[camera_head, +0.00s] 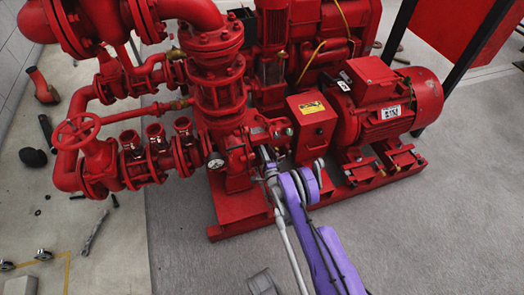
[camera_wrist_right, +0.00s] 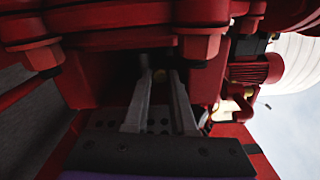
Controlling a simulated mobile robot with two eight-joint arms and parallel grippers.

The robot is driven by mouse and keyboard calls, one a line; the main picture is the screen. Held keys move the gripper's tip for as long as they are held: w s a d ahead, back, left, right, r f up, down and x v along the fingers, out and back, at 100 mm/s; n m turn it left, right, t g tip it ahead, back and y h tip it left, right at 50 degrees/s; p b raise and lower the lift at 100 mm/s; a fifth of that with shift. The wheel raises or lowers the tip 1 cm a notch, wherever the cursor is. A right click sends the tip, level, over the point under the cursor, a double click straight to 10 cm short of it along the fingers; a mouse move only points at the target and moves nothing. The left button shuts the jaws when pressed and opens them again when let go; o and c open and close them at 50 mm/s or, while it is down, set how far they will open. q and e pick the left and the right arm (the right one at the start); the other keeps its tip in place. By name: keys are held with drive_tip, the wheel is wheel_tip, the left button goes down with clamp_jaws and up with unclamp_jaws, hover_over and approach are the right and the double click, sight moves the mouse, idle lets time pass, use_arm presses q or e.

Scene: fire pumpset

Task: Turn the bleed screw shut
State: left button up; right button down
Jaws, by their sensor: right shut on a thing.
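The red pump (camera_head: 232,145) stands left of the motor on a red base. My right gripper (camera_head: 266,156), at the end of the purple arm, reaches the lower front of the pump, right of a round gauge (camera_head: 215,161). In the right wrist view, the two grey fingers of my right gripper (camera_wrist_right: 160,76) point into a dark recess under red flanges and bolts. The fingertips are close together, shut on a small part in shadow. The bleed screw itself is hidden there, so its turn angle cannot be told. My left gripper is not in view.
A red box with a yellow label (camera_head: 313,106) and the red motor (camera_head: 395,103) stand right of the gripper. A handwheel (camera_head: 76,131) and pipes are at left. In the wrist view, a red bolt head (camera_wrist_right: 200,47) overhangs the fingers. The grey floor (camera_head: 440,225) is clear in front.

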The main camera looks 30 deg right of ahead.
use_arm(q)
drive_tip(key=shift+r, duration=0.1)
use_arm(e)
drive_tip(key=shift+w+a+m, duration=0.1)
drive_tip(key=shift+m, duration=0.5)
drive_tip(key=c, duration=1)
unclamp_jaws()
